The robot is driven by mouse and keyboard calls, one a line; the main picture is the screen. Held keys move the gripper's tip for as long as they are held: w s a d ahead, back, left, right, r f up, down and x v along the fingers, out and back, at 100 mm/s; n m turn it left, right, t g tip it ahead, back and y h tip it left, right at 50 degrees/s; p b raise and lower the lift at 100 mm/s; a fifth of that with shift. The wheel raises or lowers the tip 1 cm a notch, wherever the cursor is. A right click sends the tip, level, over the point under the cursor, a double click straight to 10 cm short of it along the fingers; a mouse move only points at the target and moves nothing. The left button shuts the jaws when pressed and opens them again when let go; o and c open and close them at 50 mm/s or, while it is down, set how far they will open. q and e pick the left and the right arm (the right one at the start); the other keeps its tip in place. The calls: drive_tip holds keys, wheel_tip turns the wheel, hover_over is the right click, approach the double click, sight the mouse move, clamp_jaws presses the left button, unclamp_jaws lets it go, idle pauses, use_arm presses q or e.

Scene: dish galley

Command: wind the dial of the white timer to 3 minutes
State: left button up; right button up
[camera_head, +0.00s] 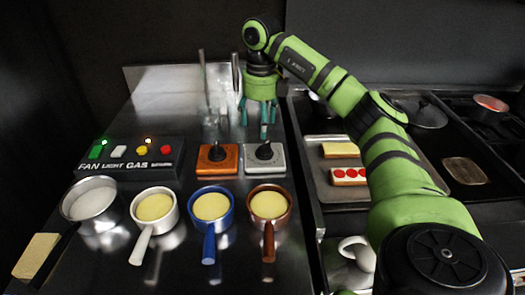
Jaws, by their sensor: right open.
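The white timer (279,163) stands on the steel counter with a dark dial on its sloping face. Its exact reading is too small to make out. An orange timer (204,167) with a similar dark dial stands just left of it. My right gripper (258,121) is open and empty, its fingers pointing down. In the picture its fingertips are just above the white timer's dial; a small gap shows between them and the dial. How far behind or over the dial they are, I cannot tell. My left gripper is not in view.
A control box (128,158) with coloured buttons is left of the timers. Pans with yellow contents, such as the blue one (212,225), stand in front. A glass (214,118) holding utensils is behind. A griddle tray (336,199) with topped bread lies right.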

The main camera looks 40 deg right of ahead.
sight(264, 144)
drive_tip(key=shift+s+d+f, duration=0.1)
drive_tip(key=shift+d+f, duration=0.45)
drive_tip(key=shift+f, duration=0.2)
wheel_tip(264, 144, down, 5)
drive_tip(key=shift+s+a+f+p, duration=0.1)
drive_tip(key=shift+f+p, duration=0.1)
drive_tip(key=shift+p, duration=0.1)
drive_tip(key=shift+f, duration=0.6)
drive_tip(key=shift+c, duration=0.4)
drive_tip(key=shift+r, duration=0.1)
drive_tip(key=c, duration=1.1)
